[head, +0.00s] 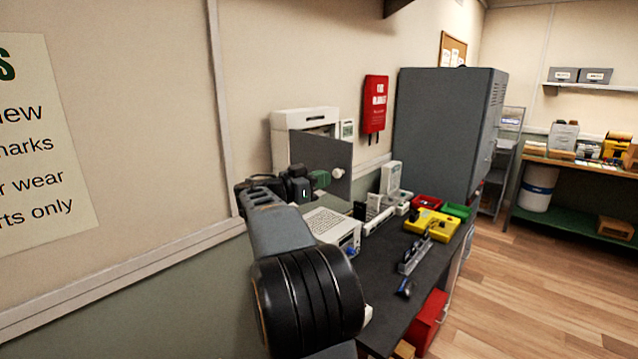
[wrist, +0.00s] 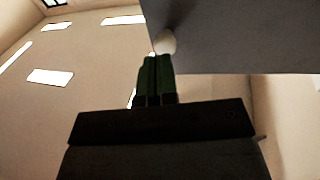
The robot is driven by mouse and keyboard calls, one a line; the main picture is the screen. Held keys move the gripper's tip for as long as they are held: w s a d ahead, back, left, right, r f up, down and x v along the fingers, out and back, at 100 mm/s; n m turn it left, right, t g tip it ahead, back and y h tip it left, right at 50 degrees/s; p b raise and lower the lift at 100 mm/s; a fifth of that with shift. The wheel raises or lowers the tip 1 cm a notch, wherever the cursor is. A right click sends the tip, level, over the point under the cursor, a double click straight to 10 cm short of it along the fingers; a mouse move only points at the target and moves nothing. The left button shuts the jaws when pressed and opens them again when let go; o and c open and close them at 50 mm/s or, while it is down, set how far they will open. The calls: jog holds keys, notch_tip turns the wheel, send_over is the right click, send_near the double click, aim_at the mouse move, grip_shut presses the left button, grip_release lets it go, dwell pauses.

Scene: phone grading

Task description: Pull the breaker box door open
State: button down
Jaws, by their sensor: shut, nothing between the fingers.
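The breaker box (head: 304,119) is a white case on the wall, at the middle of the head view. Its grey door (head: 318,153) stands partly open, swung out from the case, with part of the inside showing above it. A white round knob (head: 338,174) sticks out from the door's face. My gripper (head: 322,179) has green fingers, shut with nothing between them, close to the knob. In the wrist view the fingertips (wrist: 157,60) lie just below the knob (wrist: 166,42), beside the grey door (wrist: 240,38). I cannot tell whether they touch it.
A dark workbench (head: 385,322) below carries a white instrument (head: 333,228), a yellow device (head: 432,224) and red and green trays. A tall grey cabinet (head: 440,130) stands to the right. A red fire blanket case (head: 375,103) hangs on the wall. Wooden floor is open at right.

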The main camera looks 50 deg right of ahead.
jog(key=shift+a+f+b, duration=0.25)
jog(key=shift+a+b, duration=0.25)
jog(key=shift+b, duration=0.2)
jog(key=s+b+v, duration=0.2)
jog(key=b+v, duration=0.2)
jog(key=v, duration=0.8)
jog(key=shift+s+a+r, duration=0.2)
jog(key=shift+a, duration=0.55)
